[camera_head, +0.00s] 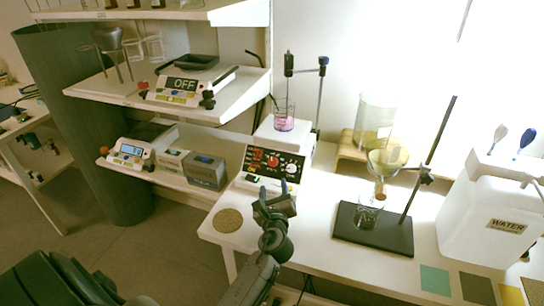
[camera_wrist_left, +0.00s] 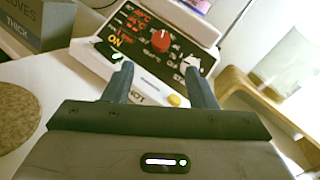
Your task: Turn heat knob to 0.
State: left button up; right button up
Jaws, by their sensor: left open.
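The hot plate stirrer (camera_head: 271,162) stands on the bench, its black front panel facing me with glowing red readouts. A red knob (camera_head: 273,161) sits mid-panel and a white knob (camera_head: 292,168) to its right; I cannot read which is labelled heat. In the left wrist view the red knob (camera_wrist_left: 161,41) lies beyond and between the fingertips, and the white knob (camera_wrist_left: 190,63) is partly covered by the right finger. My left gripper (camera_head: 273,190) is open and empty, just in front of the panel, apart from the red knob. My right gripper is out of view.
A beaker with pink liquid (camera_head: 284,120) stands on the stirrer. A round cork mat (camera_head: 228,220) lies left of my gripper. A grey glove box (camera_head: 206,171) is on the left shelf. A stand with a dark base (camera_head: 345,232) and glassware is to the right.

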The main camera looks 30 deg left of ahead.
aim_at(273, 162)
pick_arm(q)
jog(key=shift+w+a, duration=0.25)
jog(key=shift+w, duration=0.2)
jog(key=x, duration=1)
jog(key=shift+p, duration=0.35)
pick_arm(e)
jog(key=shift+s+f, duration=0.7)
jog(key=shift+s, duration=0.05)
pick_arm(q)
jog(key=c, duration=1)
jog(key=shift+o, duration=0.2)
jog(key=shift+r+n, duration=0.1)
jog(key=shift+n, duration=0.2)
